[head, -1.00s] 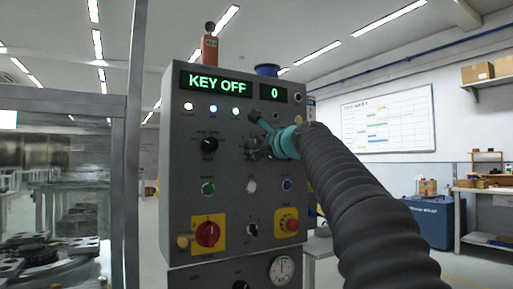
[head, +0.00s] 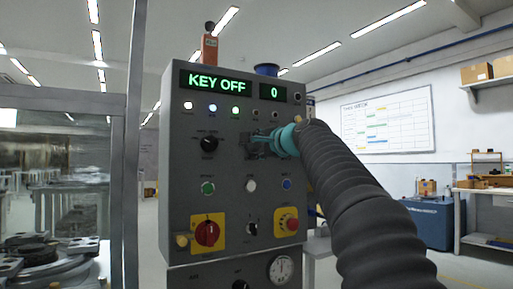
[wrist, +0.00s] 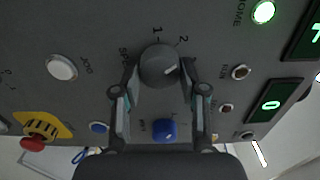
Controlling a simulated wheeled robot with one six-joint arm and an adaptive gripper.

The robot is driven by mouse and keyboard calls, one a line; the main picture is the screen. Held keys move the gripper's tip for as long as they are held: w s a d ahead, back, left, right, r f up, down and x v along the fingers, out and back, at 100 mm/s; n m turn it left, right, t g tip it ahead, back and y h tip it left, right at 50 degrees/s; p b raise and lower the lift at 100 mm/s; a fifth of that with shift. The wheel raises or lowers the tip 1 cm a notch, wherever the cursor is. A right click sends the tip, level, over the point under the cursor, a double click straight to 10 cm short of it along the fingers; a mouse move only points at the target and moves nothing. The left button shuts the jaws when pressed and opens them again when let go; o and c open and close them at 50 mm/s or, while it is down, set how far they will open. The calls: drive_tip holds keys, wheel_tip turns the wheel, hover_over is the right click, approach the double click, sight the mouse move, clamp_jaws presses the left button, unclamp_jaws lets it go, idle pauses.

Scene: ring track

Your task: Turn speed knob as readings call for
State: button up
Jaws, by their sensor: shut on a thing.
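The grey round speed knob (wrist: 158,64) sits on the panel between my fingers in the wrist view. Labels "1" and "2" and part of a word starting "SP" are beside it. A short white mark shows on its face; its exact setting is unclear. My gripper (wrist: 162,78) is shut on the knob, a finger on either side. In the head view my gripper (head: 254,143) is at the panel and hides the knob. The green display (head: 217,83) reads "KEY OFF"; the smaller display (head: 274,92) reads "0", also in the wrist view (wrist: 271,104).
A black selector (head: 209,144) is left of my gripper. A blue cap (wrist: 164,130) lies between my fingers, behind the knob. A white jog button (wrist: 62,67), red rotary switch (head: 207,233) and red stop button (head: 288,223) are also on the panel. A metal post (head: 134,150) stands left.

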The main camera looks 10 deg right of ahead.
drive_tip(key=n+b, duration=0.1)
drive_tip(key=n, duration=0.4)
drive_tip(key=shift+n, duration=0.3)
drive_tip(key=n, duration=0.4)
drive_tip(key=shift+a+r+n+b, duration=0.1)
drive_tip(key=shift+n+b, duration=0.2)
drive_tip(key=shift+b, duration=0.1)
drive_tip(key=o, duration=1.1)
drive_tip(key=shift+o, duration=0.2)
drive_tip(key=shift+s, duration=0.15)
drive_tip(key=v, duration=1.1)
drive_tip(key=shift+s, duration=0.35)
